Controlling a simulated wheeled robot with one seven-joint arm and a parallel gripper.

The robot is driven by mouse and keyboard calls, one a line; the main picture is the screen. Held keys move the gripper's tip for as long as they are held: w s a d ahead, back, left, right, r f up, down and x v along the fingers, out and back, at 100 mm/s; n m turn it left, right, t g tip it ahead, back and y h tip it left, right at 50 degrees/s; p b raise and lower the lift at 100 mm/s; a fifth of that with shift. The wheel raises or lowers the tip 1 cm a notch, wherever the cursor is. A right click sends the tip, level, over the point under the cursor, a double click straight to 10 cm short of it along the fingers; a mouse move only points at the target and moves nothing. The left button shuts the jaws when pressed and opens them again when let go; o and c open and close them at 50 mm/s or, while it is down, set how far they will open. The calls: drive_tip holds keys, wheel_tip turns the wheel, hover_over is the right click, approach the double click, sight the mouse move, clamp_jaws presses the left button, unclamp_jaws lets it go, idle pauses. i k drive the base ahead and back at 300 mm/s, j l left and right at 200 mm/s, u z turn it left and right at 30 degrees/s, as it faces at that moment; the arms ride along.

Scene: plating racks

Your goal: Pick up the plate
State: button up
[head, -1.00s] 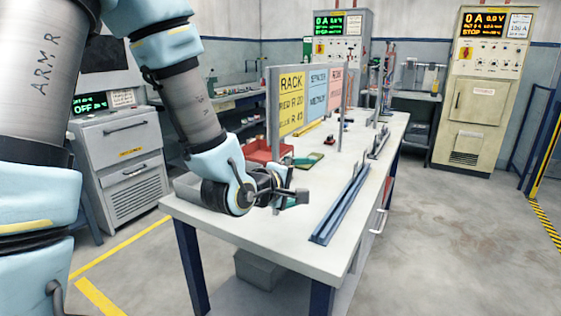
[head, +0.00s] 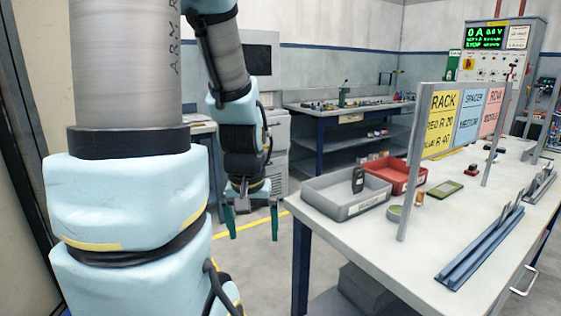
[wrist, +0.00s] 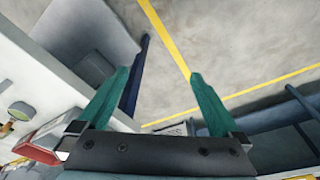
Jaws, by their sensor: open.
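No object is clearly identifiable as the plate. A flat olive-green rectangular piece (head: 445,188) lies on the white table (head: 420,235) in the head view, but I cannot tell whether it is the plate. My gripper (head: 253,234) hangs pointing down, beyond the table's left edge and over the floor. Its two green fingers are spread with nothing between them. The wrist view shows the open fingers (wrist: 160,77) above bare floor, with the table along the left side.
A grey bin (head: 335,213) holding a dark item stands at the table's near-left corner, with a red bin (head: 398,172) behind it. A small green round item (head: 395,213) sits beside a post of the sign (head: 440,120). Blue rails (head: 480,248) lie at the right.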

sight(507, 205)
drive_tip(key=z, duration=1.4)
drive_tip(key=l+u, duration=0.15)
drive_tip(key=u, duration=0.2)
drive_tip(key=l+u, duration=0.2)
drive_tip(key=u, duration=0.15)
drive_tip(key=l+u, duration=0.15)
drive_tip(key=u, duration=0.15)
drive_tip(key=l+u, duration=0.15)
drive_tip(key=l, duration=0.3)
drive_tip(key=k+l+u, duration=0.1)
drive_tip(key=l, duration=0.3)
drive_tip(key=k+l+u, duration=0.15)
drive_tip(key=l, duration=0.25)
drive_tip(key=k+l+u, duration=0.1)
drive_tip(key=l, duration=0.3)
drive_tip(key=k+l+u, duration=0.15)
drive_tip(key=l, duration=0.25)
drive_tip(key=i+l, duration=0.2)
drive_tip(key=l, duration=0.2)
